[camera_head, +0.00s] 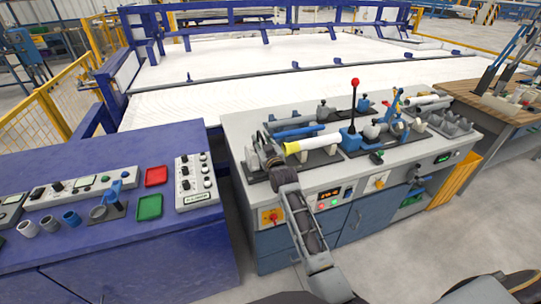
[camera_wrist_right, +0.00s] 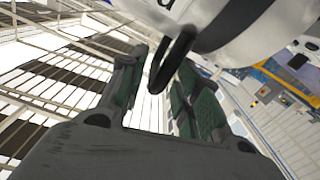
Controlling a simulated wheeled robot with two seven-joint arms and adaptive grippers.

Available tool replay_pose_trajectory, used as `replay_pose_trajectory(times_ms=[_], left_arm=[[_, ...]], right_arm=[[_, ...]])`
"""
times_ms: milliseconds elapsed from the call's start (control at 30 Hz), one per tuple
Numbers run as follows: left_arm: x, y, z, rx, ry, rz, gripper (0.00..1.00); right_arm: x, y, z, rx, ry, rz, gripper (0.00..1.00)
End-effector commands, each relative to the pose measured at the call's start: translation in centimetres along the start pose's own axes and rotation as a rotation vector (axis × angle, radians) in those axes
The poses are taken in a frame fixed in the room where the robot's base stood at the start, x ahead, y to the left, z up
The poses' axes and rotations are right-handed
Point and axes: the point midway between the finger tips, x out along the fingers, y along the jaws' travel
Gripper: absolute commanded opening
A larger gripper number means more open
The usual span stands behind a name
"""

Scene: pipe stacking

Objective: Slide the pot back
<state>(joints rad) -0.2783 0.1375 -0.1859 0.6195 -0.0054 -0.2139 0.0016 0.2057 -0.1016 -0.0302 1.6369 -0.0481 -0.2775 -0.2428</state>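My right gripper (camera_head: 266,150) is at the left end of the grey bench, close to the yellow end of a white pipe (camera_head: 318,142). In the right wrist view the gripper's two green-padded fingers (camera_wrist_right: 165,75) stand apart. A black curved handle (camera_wrist_right: 168,65) hangs into the gap between them, below a large white rounded body (camera_wrist_right: 235,20) with a dark mark. I cannot tell whether this body is the pot, or whether a finger touches the handle. Nothing in the head view is plainly a pot; my arm hides part of the bench. My left gripper is not in view.
Blue and black tools and a red-knobbed lever (camera_head: 354,100) crowd the grey bench (camera_head: 240,120). A blue table (camera_head: 60,170) at left holds panels, small cups and red and green trays (camera_head: 149,207). A gap separates the tables. A wooden table (camera_head: 500,105) stands at right.

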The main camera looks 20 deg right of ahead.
Motion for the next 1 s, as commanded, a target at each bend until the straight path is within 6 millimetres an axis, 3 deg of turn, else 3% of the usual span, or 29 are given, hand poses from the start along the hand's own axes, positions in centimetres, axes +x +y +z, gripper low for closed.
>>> replay_pose_trajectory(times_ms=[1000], left_arm=[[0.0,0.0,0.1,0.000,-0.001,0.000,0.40]], right_arm=[[-8.9,0.3,0.0,0.001,0.002,0.003,0.33]])
